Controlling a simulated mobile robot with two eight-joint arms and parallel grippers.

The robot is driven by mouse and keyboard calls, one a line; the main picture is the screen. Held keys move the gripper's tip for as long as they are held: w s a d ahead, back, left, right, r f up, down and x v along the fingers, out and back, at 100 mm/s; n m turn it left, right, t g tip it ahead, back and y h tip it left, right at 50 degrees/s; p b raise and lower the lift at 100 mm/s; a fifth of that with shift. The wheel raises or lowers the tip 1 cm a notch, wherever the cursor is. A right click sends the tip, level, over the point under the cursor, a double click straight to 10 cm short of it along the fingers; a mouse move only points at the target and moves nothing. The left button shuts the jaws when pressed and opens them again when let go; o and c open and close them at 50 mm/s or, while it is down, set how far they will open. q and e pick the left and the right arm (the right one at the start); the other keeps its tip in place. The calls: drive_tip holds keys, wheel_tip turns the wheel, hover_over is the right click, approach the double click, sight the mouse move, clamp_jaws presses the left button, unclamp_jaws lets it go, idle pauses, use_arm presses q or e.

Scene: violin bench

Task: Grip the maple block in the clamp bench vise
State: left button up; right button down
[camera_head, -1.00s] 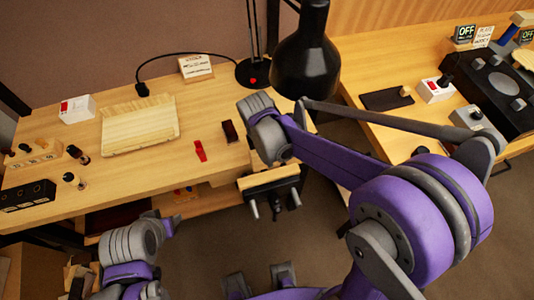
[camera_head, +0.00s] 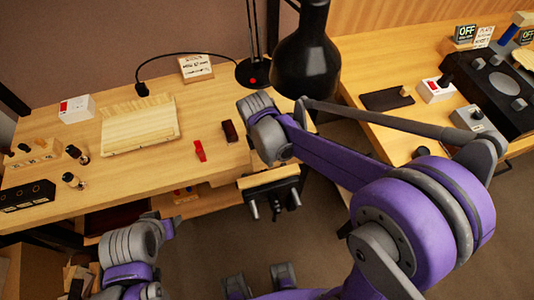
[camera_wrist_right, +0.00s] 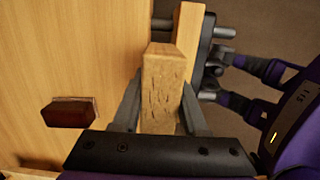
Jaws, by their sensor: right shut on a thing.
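The maple block (camera_wrist_right: 162,95) is pale and upright in the right wrist view. My right gripper (camera_wrist_right: 160,88) is shut on it, one finger along each side. The vise's wooden front jaw (camera_wrist_right: 189,38) is just right of the block, and the bench edge is to its left. Whether the block is down between the jaws or above them, I cannot tell. In the head view the clamp bench vise (camera_head: 270,178) is on the bench's front edge, below my right wrist, which hides the block. My left gripper (camera_head: 170,223) is low at the left, apart from the vise; its opening is unclear.
A dark red block (camera_wrist_right: 70,112) lies on the bench near my right gripper. A red piece (camera_head: 200,151) and a pale wooden board (camera_head: 140,127) lie further left. The black lamp (camera_head: 305,60) stands close behind my right wrist. A second bench (camera_head: 400,125) is at the right.

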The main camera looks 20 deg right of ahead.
drive_tip(key=shift+f+b, duration=1.3)
drive_tip(key=shift+f, duration=0.35)
idle(0.4)
drive_tip(key=shift+c, duration=1.8)
unclamp_jaws()
drive_tip(key=r, duration=0.3)
drive_tip(key=a+r, duration=0.1)
drive_tip(key=r, duration=0.3)
drive_tip(key=r+p, duration=0.1)
drive_tip(key=r, duration=0.3)
drive_tip(key=shift+a, duration=0.15)
drive_tip(key=shift+f, duration=0.1)
